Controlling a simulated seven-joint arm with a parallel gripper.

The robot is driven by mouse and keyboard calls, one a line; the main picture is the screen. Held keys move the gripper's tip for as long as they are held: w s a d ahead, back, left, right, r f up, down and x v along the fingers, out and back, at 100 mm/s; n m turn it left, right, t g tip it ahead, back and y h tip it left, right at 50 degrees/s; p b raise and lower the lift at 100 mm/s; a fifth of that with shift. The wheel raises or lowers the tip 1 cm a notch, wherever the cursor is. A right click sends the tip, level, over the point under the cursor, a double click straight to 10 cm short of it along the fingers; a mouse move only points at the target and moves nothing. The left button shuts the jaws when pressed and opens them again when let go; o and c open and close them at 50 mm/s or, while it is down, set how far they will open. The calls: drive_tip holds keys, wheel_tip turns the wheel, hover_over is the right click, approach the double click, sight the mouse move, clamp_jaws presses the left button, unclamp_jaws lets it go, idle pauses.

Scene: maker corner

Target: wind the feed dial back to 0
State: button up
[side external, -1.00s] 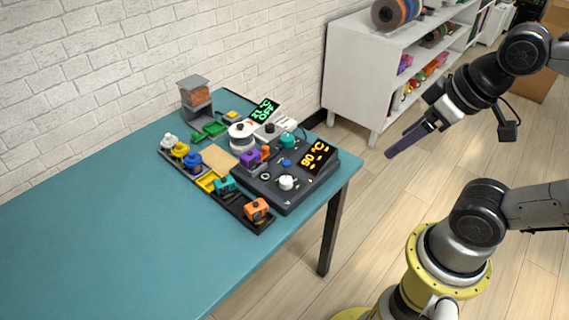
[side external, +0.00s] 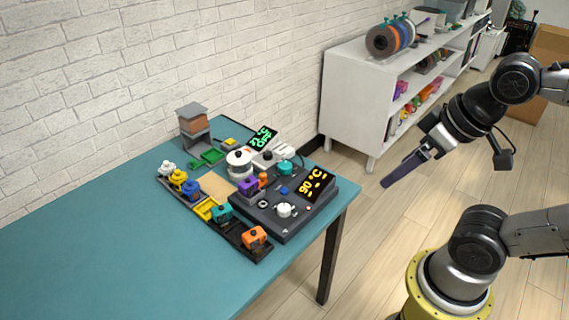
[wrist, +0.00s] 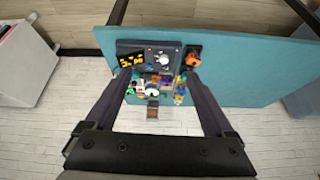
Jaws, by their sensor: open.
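A dark control box (side external: 262,213) sits at the table's near right corner, with an orange display (side external: 314,183) reading 90 °C. A white round dial (side external: 284,210) is on its top, with a small blue knob (side external: 284,190) behind it. I cannot read a "feed" label or scale, so I cannot tell which is the feed dial or where it points. The white dial also shows in the wrist view (wrist: 163,60). My gripper (wrist: 160,84) is open and empty. In the side view it hangs in the air right of the table, well apart from the box.
The teal table (side external: 120,240) is bare at the left. A white shelf (side external: 350,90) stands behind, against the wall.

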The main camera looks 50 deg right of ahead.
drive_tip(key=w+r+m, duration=0.6)
drive_tip(key=w+r, duration=0.3)
drive_tip(key=r, duration=0.1)
drive_tip(key=m+g, duration=0.6)
drive_tip(key=m, duration=0.2)
hover_over(285, 164)
drive_tip(key=w, duration=0.1)
wheel_tip(285, 164, down, 22)
drive_tip(key=f, duration=0.9)
drive_tip(key=s+f, duration=0.1)
drive_tip(key=f, duration=0.4)
drive_tip(key=shift+a, duration=0.1)
